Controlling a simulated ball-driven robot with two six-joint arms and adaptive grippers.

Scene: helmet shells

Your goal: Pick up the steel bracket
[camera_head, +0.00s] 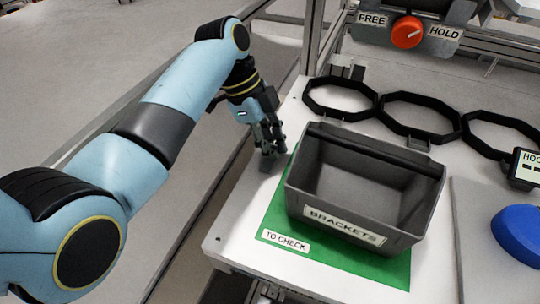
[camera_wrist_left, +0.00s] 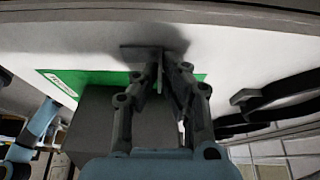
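My left gripper (camera_head: 274,150) points down at the left edge of the white table, just behind and left of the grey bin. A small grey piece, which looks like the steel bracket (camera_head: 267,163), is at its fingertips, partly hidden by them. In the left wrist view the bracket (camera_wrist_left: 138,47) lies on the table as a dark flat strip, with a paler part reaching between the fingers. The right gripper is not in view.
The open grey bin (camera_head: 299,185) labelled BRACKETS stands on a green mat (camera_head: 280,217) marked TO CHECK, close to the gripper. Black octagonal rings (camera_head: 375,103) line the back. A red knob (camera_head: 407,32) sits on a FREE/HOLD panel. A blue shell (camera_head: 520,234) lies at right.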

